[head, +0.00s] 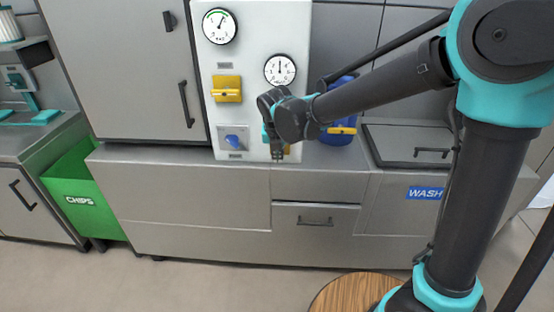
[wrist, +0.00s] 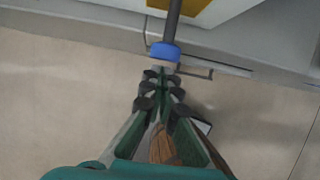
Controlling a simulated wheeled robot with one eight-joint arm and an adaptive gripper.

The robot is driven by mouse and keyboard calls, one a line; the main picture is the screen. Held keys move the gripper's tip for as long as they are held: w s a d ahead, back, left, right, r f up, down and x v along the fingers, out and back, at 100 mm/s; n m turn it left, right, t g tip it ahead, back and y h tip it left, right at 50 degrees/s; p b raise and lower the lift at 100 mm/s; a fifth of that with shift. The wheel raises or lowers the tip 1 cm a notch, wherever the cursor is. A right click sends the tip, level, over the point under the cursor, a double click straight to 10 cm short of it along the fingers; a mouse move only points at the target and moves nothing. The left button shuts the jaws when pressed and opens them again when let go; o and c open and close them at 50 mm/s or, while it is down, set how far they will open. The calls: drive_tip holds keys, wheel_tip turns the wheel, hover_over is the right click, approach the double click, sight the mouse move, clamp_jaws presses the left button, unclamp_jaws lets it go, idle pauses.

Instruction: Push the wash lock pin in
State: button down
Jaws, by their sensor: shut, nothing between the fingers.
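My gripper (head: 277,152) is shut and empty, pointing down in front of the lower right of the white panel in the head view. In the wrist view its fingertips (wrist: 161,78) meet just below a dark rod with a blue collar (wrist: 164,50) and a pale end, which looks like the lock pin. The tips are very close to that end; I cannot tell whether they touch it. The rod runs up past a yellow plate (wrist: 192,5). A blue WASH label (head: 425,192) is on the cabinet front at right.
The white panel (head: 254,100) carries two gauges, a yellow box (head: 227,88) and a blue knob (head: 233,142). A blue container (head: 338,132) stands right of my gripper. A drawer handle (head: 314,221) is below. A green CHIPS bin (head: 82,195) stands at left.

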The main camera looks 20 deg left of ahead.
drive_tip(key=shift+w, duration=0.2)
drive_tip(key=shift+w+a, duration=0.3)
drive_tip(key=shift+w, duration=0.7)
drive_tip(key=shift+w+a, duration=0.25)
drive_tip(key=shift+w, duration=0.7)
